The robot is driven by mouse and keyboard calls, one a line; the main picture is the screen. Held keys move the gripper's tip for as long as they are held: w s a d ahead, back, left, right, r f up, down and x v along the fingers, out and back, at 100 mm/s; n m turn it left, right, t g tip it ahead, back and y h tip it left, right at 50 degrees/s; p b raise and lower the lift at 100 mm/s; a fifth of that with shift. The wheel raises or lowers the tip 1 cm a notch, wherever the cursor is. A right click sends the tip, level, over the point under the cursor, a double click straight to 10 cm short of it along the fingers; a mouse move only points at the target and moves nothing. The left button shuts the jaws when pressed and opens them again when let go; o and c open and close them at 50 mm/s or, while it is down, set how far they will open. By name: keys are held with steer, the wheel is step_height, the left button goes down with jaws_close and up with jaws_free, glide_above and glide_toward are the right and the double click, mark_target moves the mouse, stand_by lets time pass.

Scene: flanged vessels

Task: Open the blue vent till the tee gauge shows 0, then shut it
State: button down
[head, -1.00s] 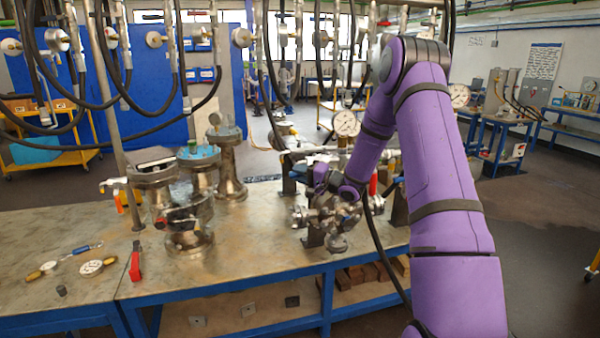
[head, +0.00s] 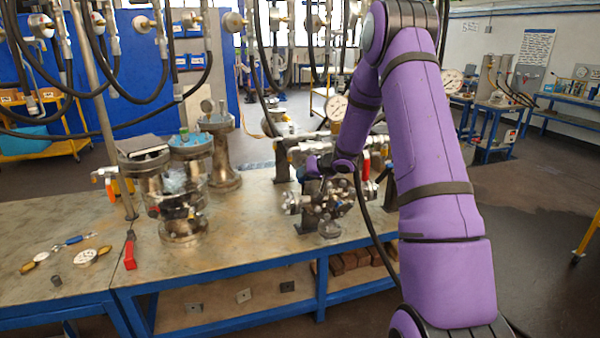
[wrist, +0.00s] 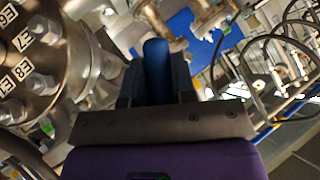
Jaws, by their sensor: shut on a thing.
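The blue vent handle (wrist: 157,68) stands upright between the jaws in the wrist view. My gripper (wrist: 155,85) is shut on it. In the head view my gripper (head: 318,168) is at the pipework on the right part of the bench, and the handle there is small and partly hidden. The tee gauge (head: 337,108), a round white dial, stands above the pipework just behind my gripper. Its needle is too small to read. How far the vent is turned cannot be told.
A red handle (head: 366,166) is close to the right of my gripper. Flanged vessels (head: 182,212) stand at the left on the metal bench (head: 250,240). Loose gauges (head: 88,256) and a red tool (head: 130,250) lie at the front left. Black hoses (head: 165,90) hang above.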

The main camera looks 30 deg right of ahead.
steer(key=shift+s+d+f+n+g+h, duration=0.2)
steer(key=shift+d+n+g+h, duration=0.15)
steer(key=shift+d+h, duration=0.35)
steer(key=shift+s+d+f+n+g+h, duration=0.25)
steer(key=shift+d+n+h, duration=0.2)
steer(key=shift+d+h, duration=0.25)
steer(key=shift+s+d+f+n+g+h, duration=0.15)
steer(key=shift+d+n+g+h, duration=0.2)
steer(key=shift+d+h, duration=0.35)
steer(key=shift+a, duration=0.1)
steer(key=c, duration=0.9)
jaws_free()
steer(key=shift+c, duration=0.2)
steer(key=shift+r, duration=0.1)
steer(key=v, duration=1)
steer(key=shift+s+a+r, duration=0.15)
steer(key=shift+s+r, duration=0.1)
steer(key=shift+s, duration=0.05)
